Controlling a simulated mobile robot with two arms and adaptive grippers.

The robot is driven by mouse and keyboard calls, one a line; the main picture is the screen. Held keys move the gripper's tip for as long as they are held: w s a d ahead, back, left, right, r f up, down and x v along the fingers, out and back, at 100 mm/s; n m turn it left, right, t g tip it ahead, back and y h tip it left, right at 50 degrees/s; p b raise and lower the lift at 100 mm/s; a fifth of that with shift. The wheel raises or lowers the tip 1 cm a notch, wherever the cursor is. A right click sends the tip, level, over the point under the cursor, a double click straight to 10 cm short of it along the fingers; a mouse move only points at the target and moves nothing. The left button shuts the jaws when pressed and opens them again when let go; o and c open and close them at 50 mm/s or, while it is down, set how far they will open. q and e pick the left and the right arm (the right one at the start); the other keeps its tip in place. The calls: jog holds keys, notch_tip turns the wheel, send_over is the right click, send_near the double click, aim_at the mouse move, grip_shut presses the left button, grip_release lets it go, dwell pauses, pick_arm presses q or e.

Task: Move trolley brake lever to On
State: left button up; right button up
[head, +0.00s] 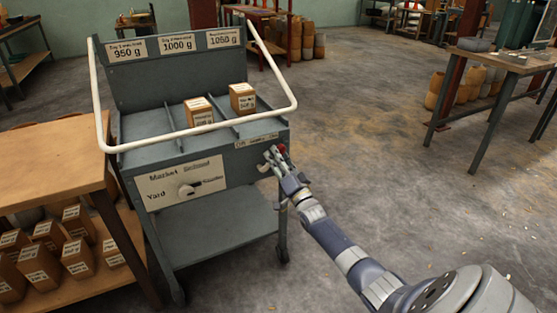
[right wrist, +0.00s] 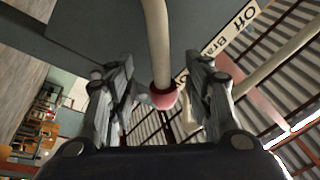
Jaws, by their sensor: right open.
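The grey trolley (head: 235,222) stands left of centre in the head view. A brake label strip (head: 262,140) is on the right part of its front edge; in the right wrist view the label (right wrist: 230,32) reads "Off Bra…". The brake lever shows in the right wrist view as a pale rod (right wrist: 155,45) with a red knob (right wrist: 163,98). The red knob also shows in the head view (head: 281,148). My right gripper (head: 275,158) is at the trolley's front right corner. Its open fingers (right wrist: 162,92) stand on either side of the knob, apart from it. I cannot tell the lever's setting. My left gripper is out of view.
A white push handle (head: 210,131) runs around the trolley's top. Two boxes (head: 242,98) (head: 198,110) sit in its compartments. A wooden table (head: 50,160) stands close on the left, with several boxes on its lower shelf. The floor (head: 400,190) to the right is open.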

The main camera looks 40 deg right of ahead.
jog(key=v, duration=1.2)
dwell(0.5)
